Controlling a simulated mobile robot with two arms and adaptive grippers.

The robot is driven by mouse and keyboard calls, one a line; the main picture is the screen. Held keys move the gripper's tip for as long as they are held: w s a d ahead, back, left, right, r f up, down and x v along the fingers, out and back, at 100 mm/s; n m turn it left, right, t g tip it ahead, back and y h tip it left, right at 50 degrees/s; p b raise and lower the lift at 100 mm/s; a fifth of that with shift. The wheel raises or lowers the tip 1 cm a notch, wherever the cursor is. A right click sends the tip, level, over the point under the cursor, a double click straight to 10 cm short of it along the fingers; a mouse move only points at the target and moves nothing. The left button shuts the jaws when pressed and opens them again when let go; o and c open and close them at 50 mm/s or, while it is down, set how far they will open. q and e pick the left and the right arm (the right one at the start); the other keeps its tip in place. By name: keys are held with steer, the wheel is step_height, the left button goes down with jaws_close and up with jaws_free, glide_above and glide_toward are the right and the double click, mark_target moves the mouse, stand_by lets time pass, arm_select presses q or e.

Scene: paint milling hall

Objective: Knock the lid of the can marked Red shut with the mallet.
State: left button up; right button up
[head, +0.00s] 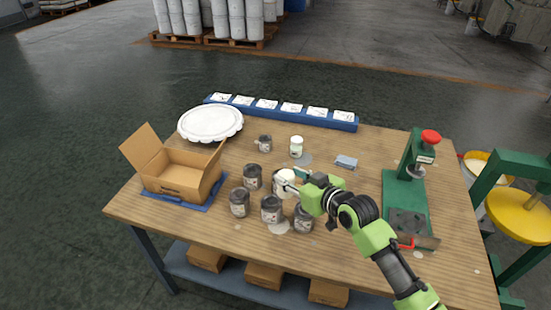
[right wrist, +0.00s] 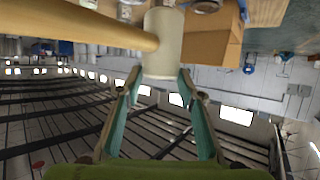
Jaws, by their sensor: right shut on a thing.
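My right gripper (head: 298,181) is over the middle of the wooden table, shut on the mallet. The mallet's pale, cylindrical head (head: 284,184) shows at the fingertips in the head view, above the can group. In the right wrist view the head (right wrist: 163,42) is at the fingertips (right wrist: 157,78), and the wooden handle (right wrist: 85,25) runs left. Several dark grey cans stand close together below it: a back can (head: 253,177), a left can (head: 239,203), a front can (head: 271,209) and a right can (head: 303,219). Their markings are too small to read, so I cannot tell which is Red. My left gripper is out of view.
An open cardboard box (head: 180,177) stands at the left, near a white round lid-like disc (head: 210,123). A small can (head: 265,143) and a white jar (head: 297,147) stand behind. A green press (head: 408,185) is at the right. A blue rack (head: 282,111) edges the back.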

steer(key=w+a, duration=0.1)
steer(key=a+r, duration=0.1)
steer(key=w+a, duration=0.1)
steer(key=shift+w+a+r+p, duration=0.3)
steer(key=shift+w+a, duration=0.05)
arm_select(q)
steer(key=b, duration=0.1)
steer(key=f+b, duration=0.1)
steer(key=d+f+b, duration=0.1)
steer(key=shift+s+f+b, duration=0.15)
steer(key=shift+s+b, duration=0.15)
arm_select(e)
steer(key=f, duration=0.3)
steer(key=shift+w+a+f, duration=0.1)
steer(key=shift+w+a, duration=0.05)
steer(key=shift+a, duration=0.15)
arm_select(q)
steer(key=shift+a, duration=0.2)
